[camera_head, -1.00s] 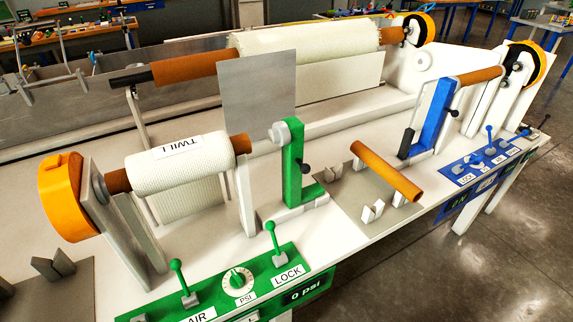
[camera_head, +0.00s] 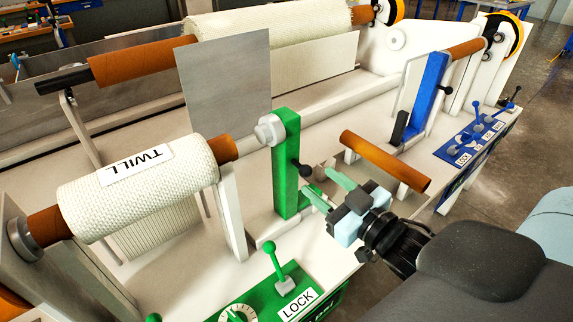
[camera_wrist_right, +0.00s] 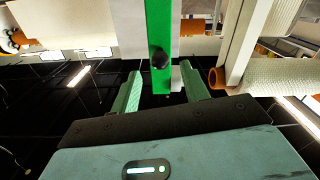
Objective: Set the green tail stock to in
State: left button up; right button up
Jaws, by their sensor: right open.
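The green tail stock (camera_head: 285,165) stands upright on the white bench, with a grey round chuck (camera_head: 269,130) at its top and a black knob (camera_head: 305,170) on its side. The chuck stands apart from the brown core end (camera_head: 222,149) of the TWILL roll (camera_head: 140,185). My right gripper (camera_head: 326,187) is open and empty, its pale green fingers close to the knob side of the tail stock. In the right wrist view the knob (camera_wrist_right: 159,58) sits ahead of and between the open fingers (camera_wrist_right: 162,92). My left gripper is out of view.
A loose brown tube (camera_head: 385,160) rests on supports just behind my right gripper. The blue tail stock (camera_head: 428,95) stands farther right. A green lever (camera_head: 271,262) marked LOCK rises from the green panel (camera_head: 262,297) in front. A grey sheet (camera_head: 225,88) stands behind.

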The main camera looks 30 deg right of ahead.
aim_at(310, 175)
jog(key=w+b, duration=0.1)
jog(key=w, duration=0.1)
jog(key=w+b, duration=0.2)
jog(key=w, duration=0.1)
jog(key=shift+w+a+f, duration=0.1)
jog(key=shift+w+a, duration=0.1)
jog(key=shift+w, duration=0.55)
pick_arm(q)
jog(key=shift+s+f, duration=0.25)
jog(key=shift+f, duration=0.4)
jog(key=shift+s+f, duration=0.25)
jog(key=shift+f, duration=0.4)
pick_arm(e)
jog(key=shift+w+a, duration=0.1)
jog(key=shift+w, duration=0.55)
grip_shut()
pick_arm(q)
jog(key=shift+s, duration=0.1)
